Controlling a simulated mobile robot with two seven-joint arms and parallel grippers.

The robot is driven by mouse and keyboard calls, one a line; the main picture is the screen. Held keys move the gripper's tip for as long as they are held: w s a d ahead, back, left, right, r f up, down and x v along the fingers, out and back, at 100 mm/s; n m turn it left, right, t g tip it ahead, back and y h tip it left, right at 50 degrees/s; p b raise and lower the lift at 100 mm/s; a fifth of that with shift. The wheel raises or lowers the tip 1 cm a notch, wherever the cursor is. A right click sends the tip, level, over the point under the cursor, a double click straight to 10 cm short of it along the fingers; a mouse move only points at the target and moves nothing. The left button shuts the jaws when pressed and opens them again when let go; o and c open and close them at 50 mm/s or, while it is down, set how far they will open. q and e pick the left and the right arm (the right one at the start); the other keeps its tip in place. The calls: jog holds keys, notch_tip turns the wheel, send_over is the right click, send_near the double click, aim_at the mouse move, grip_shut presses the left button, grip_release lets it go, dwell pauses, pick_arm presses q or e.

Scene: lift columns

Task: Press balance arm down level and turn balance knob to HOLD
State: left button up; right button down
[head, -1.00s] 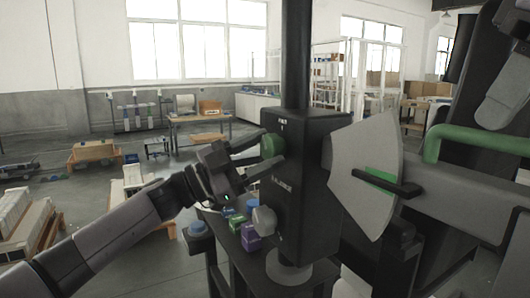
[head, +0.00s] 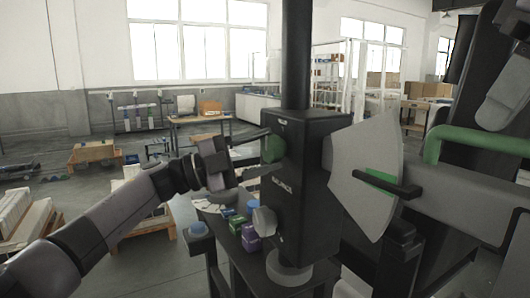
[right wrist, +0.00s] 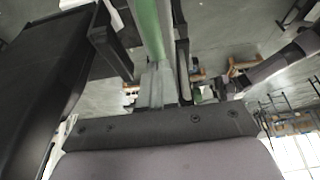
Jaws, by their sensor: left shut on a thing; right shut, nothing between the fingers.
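The black balance box (head: 310,190) stands on a post in the head view, with "BALANCE" lettered on its face. Its green balance knob (head: 272,148) is on the left side, and my left gripper (head: 258,150) is shut on it, hiding part of it. The knob's setting cannot be read. The grey balance arm (head: 465,195) looks about level; its black pointer (head: 395,185) lies across the green band (head: 380,176) of the pale sector plate (head: 362,165). The green bar (head: 470,138) rises from the arm. My right gripper (head: 492,118) is shut and empty at this bar, which the right wrist view shows (right wrist: 147,30).
Small blue, green and purple blocks (head: 250,238) lie on the dark stand below. A black column (head: 297,60) rises behind the box. Workbenches and pallets stand farther back, with open floor between.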

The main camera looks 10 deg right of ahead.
pick_arm(q)
jog(key=shift+r, duration=0.1)
jog(key=o, duration=1)
jog(key=shift+o, duration=0.2)
jog(key=v, duration=1.2)
pick_arm(e)
jog(key=shift+r+p, duration=1.4)
jog(key=shift+p, duration=0.4)
pick_arm(q)
jog(key=shift+r, duration=1.8)
pick_arm(e)
jog(key=shift+r, duration=2.6)
